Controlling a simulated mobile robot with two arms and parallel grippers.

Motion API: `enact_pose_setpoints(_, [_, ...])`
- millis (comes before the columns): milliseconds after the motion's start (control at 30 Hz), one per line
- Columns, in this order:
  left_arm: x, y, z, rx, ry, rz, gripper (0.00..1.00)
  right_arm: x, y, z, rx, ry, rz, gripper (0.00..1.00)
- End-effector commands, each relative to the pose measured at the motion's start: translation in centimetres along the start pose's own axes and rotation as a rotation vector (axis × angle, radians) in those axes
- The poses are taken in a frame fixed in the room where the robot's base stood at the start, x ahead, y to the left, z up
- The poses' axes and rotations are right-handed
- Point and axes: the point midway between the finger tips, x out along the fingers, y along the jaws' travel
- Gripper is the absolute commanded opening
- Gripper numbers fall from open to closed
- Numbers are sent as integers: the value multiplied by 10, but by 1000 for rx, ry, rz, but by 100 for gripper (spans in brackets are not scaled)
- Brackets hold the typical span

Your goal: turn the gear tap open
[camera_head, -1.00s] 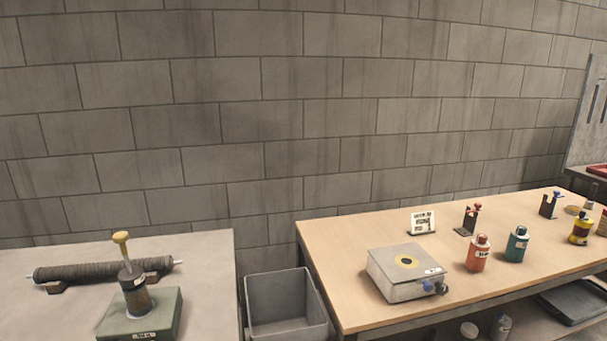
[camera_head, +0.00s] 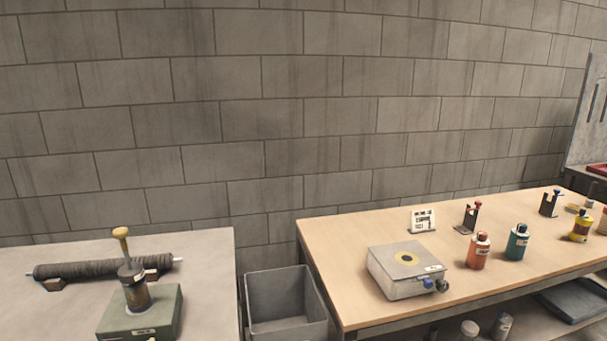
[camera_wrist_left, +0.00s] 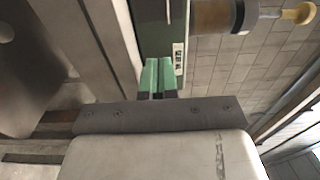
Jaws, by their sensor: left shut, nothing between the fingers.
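A green base (camera_head: 155,312) stands on the left grey table, with an upright brown cylinder (camera_head: 137,297) and yellow knob (camera_head: 121,234) on it. A small yellow part (camera_head: 151,339) shows at its front, cut by the frame edge. A metal box (camera_head: 403,270) on the wooden table has a blue knob (camera_head: 429,283) and a dark fitting at its front. I cannot tell which part is the gear tap. My left gripper (camera_wrist_left: 158,66) is shut and empty in the left wrist view, its tips close to the green base (camera_wrist_left: 153,28). Contact is unclear. My right gripper is not in view.
A dark roller (camera_head: 103,268) lies on supports behind the green base. A grey bin (camera_head: 286,304) stands between the tables. A block wall is behind.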

Motion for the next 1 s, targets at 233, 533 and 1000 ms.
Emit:
enact_pose_setpoints(233, [3,0,-3,-1,4,-1,0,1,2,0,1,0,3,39])
enact_pose_setpoints(533, [3,0,5,1,3,1,0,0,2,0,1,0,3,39])
enact_pose_setpoints(1000, [-43,1,7,-1,1,3,0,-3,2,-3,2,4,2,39])
